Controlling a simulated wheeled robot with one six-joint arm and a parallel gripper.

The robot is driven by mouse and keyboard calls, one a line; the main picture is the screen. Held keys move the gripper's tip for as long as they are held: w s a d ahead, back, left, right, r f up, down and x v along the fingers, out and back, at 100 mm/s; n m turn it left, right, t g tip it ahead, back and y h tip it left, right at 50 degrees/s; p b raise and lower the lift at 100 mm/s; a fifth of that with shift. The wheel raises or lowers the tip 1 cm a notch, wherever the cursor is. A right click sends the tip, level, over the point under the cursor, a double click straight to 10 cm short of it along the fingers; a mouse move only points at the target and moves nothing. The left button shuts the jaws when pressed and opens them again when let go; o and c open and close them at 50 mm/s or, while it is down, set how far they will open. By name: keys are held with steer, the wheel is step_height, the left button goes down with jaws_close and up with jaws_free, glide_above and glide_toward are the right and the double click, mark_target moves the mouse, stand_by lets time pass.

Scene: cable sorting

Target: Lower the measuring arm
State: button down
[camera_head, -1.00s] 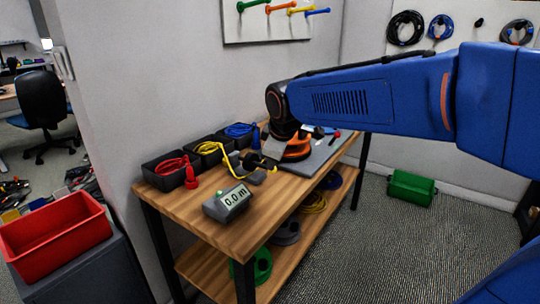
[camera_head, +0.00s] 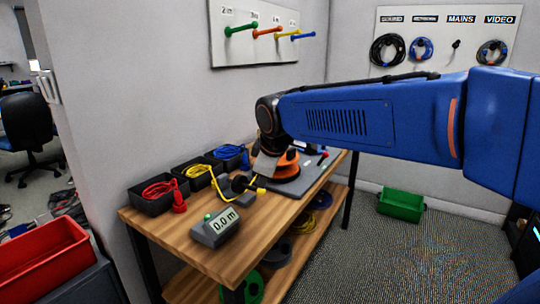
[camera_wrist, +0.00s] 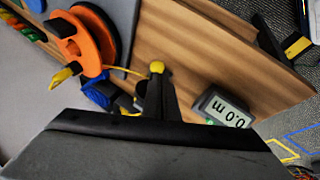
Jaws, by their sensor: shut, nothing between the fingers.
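The measuring unit (camera_head: 238,184) stands on the wooden bench, with a black wheel-like part and a short arm ending in a yellow knob (camera_head: 261,191). In the wrist view the yellow knob (camera_wrist: 157,67) shows just beyond the fingertips. My gripper (camera_head: 262,172) points down over the bench, close to the knob; in the wrist view my gripper (camera_wrist: 161,84) is shut and empty. I cannot tell whether it touches the knob. The measuring arm is partly hidden by the fingers. The display (camera_head: 214,227) reads 0.0 m; it also shows in the wrist view (camera_wrist: 224,111).
Black bins (camera_head: 152,205) with red, yellow and blue cables line the bench's back left. An orange reel (camera_head: 287,165) sits on a grey plate right of my gripper. A red tray (camera_head: 45,262) stands at left.

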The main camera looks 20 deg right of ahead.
steer(key=v, duration=1.4)
